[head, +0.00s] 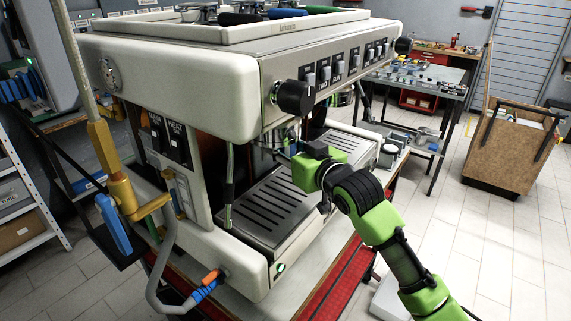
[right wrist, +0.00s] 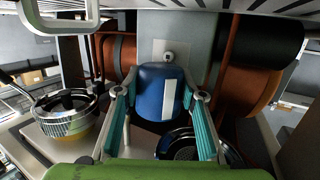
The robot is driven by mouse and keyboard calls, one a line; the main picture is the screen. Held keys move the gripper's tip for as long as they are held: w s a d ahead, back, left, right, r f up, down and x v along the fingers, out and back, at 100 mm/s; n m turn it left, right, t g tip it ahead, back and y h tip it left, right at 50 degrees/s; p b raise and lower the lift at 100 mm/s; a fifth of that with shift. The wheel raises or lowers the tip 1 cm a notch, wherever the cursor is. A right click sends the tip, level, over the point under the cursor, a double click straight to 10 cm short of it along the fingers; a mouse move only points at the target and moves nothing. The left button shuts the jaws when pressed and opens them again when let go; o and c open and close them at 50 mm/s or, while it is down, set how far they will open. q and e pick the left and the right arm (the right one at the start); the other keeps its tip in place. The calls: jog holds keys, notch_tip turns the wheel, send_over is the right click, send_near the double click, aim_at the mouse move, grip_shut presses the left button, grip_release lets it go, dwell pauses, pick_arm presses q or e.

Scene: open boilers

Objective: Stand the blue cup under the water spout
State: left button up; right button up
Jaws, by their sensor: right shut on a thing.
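The blue cup (right wrist: 160,92), with a white stripe on its side, sits between the two teal-padded fingers of my right gripper (right wrist: 160,97) in the right wrist view. The gripper is shut on it. In the head view my right gripper (head: 290,152) reaches in under the front of the white coffee machine (head: 190,75), above its slotted drip tray (head: 270,208). The cup cannot be made out there. A small round metal fitting (right wrist: 169,57) shows just past the cup; I cannot tell if it is the water spout. My left gripper is not in view.
A thin metal wand (head: 229,185) hangs at the machine's left front. A black knob (head: 294,97) juts from its front. In the wrist view a metal-rimmed bowl-like item (right wrist: 66,115) stands left, and a dark round item (right wrist: 185,148) lies below the cup.

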aim_at(286, 178)
jog(key=f, duration=0.3)
jog(key=shift+d, duration=0.25)
notch_tip(286, 178, down, 2)
jog(key=shift+f+p, duration=0.2)
jog(key=shift+p, duration=0.45)
jog(key=shift+a+f+p, duration=0.15)
jog(key=shift+f+p, duration=0.1)
jog(key=shift+p, duration=0.1)
jog(key=shift+f, duration=0.2)
jog(key=shift+f, duration=0.2)
jog(key=o, duration=1.1)
jog(key=shift+r, duration=0.2)
